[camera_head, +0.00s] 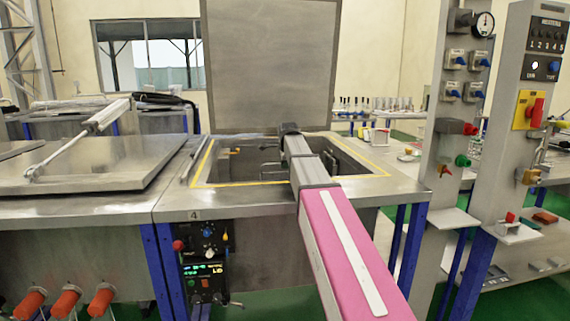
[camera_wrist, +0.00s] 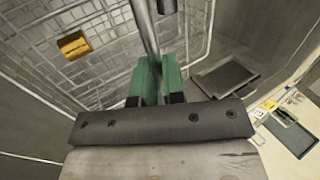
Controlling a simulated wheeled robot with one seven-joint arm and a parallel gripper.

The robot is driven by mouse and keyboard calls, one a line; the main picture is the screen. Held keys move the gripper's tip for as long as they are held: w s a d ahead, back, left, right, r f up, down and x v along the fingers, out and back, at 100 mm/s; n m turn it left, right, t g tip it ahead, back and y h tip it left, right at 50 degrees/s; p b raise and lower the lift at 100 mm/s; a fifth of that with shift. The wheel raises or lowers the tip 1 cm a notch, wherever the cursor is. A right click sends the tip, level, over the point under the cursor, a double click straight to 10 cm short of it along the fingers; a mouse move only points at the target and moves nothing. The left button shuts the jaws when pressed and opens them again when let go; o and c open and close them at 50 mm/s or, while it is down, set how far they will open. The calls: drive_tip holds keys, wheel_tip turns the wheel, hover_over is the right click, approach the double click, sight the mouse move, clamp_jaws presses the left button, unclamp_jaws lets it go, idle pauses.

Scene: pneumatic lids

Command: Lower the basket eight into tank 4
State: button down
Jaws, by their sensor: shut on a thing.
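Tank 4 (camera_head: 225,213) stands in the middle of the head view, with the number 4 on its front edge. Its lid (camera_head: 272,65) is raised upright behind the opening. A yellow line borders the opening. My arm reaches over the front rim, and my gripper (camera_wrist: 158,80) is hidden at its far end in the head view. In the wrist view its green fingers are shut on a grey bar of the wire-mesh basket (camera_wrist: 95,75). A yellow tag (camera_wrist: 73,45) hangs on the mesh; I cannot read a number on it. The basket's depth in the tank is unclear.
A closed lid (camera_head: 90,165) with a gas strut (camera_head: 85,138) covers the neighbouring tank at left. A control box (camera_head: 203,262) is below tank 4's rim. Grey posts with switches (camera_head: 450,130) stand close at right. A bench with bottles (camera_head: 375,105) is behind.

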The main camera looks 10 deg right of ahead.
idle(0.3)
drive_tip(key=c, duration=1.1)
unclamp_jaws()
drive_tip(key=shift+f, duration=0.1)
drive_tip(key=shift+s+r, duration=0.85)
drive_tip(key=shift+r, duration=2.75)
drive_tip(key=shift+s+r, duration=0.8)
drive_tip(key=shift+r, duration=2.8)
drive_tip(key=shift+s+r, duration=0.85)
drive_tip(key=shift+r, duration=2.75)
